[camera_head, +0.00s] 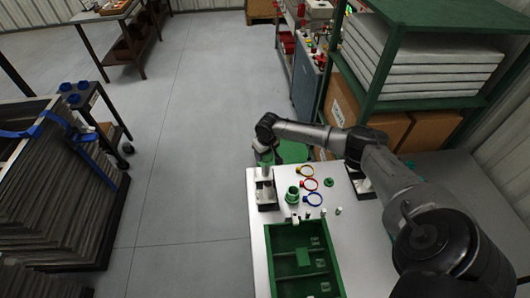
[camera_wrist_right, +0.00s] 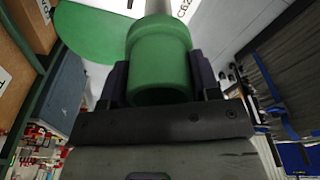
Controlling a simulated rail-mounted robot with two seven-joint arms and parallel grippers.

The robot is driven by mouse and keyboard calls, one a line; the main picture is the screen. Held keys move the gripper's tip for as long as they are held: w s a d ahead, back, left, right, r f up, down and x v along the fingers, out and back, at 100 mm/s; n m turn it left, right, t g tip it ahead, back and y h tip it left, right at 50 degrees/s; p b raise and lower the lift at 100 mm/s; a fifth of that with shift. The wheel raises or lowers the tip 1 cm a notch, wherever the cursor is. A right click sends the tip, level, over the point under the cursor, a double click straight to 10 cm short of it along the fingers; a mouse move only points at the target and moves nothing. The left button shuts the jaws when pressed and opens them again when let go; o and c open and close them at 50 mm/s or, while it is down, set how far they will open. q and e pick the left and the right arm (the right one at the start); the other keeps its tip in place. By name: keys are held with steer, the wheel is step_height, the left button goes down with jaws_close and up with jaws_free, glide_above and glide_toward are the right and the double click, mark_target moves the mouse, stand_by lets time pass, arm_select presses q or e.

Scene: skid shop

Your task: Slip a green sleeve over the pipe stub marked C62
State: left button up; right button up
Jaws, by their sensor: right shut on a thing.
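My right gripper (camera_head: 264,150) is at the left back of the white table, over a pale upright pipe stub (camera_head: 265,176) on a black and white base. It is shut on a green sleeve, which fills the middle of the right wrist view (camera_wrist_right: 158,65) between the dark fingers. A grey pipe (camera_wrist_right: 157,6) shows straight beyond the sleeve, beside a white label partly reading C62 (camera_wrist_right: 183,8). The sleeve is in line with the pipe; I cannot tell whether it is around its end. My left gripper is not in view.
Another green sleeve (camera_head: 292,195), yellow, red (camera_head: 310,184) and blue ring-shaped pieces and small fittings lie on the table. A green compartment tray (camera_head: 322,290) is at the front. Another stub base (camera_head: 362,184) stands right, partly behind my arm. A green shelf rack (camera_head: 383,62) stands behind.

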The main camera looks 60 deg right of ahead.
steer(key=shift+f, duration=0.4)
stand_by(0.3)
steer(key=shift+f, duration=0.15)
stand_by(0.4)
steer(key=shift+f, duration=0.4)
stand_by(0.4)
steer(key=shift+f, duration=0.55)
steer(key=shift+f, duration=0.5)
stand_by(0.4)
steer(key=shift+f, duration=0.5)
stand_by(0.3)
stand_by(0.4)
steer(key=shift+f, duration=0.1)
